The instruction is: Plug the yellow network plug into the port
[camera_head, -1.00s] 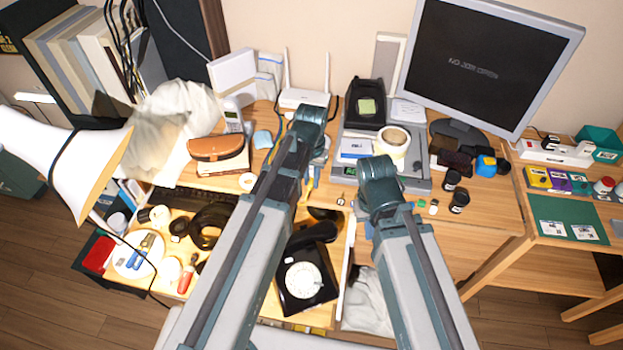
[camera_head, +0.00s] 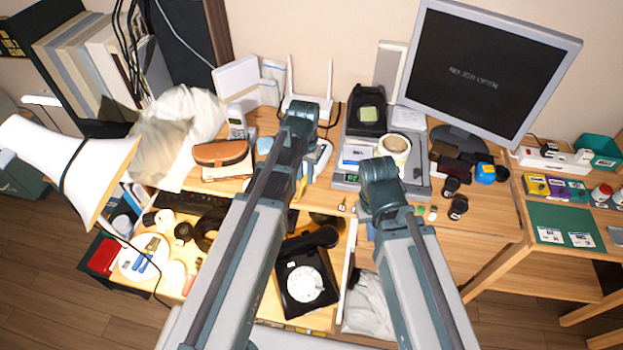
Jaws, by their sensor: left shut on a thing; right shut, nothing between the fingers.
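The end of my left arm, with the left gripper (camera_head: 300,116), is over the desk just in front of the white router (camera_head: 304,104). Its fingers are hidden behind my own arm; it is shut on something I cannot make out. A small yellow piece (camera_head: 303,186) shows beside that arm; I cannot tell whether it is the network plug. The port is not discernible. The end of my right arm, with the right gripper (camera_head: 380,181), is over the desk's front part, right of the left one. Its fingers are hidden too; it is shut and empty.
A black dial phone (camera_head: 306,280) lies on a lower surface between my arms. A grey scale (camera_head: 418,187) with a tape roll (camera_head: 394,149) stands behind the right gripper. The monitor (camera_head: 488,75) is at back right. A brown case (camera_head: 220,153) and a cordless phone (camera_head: 237,124) lie left.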

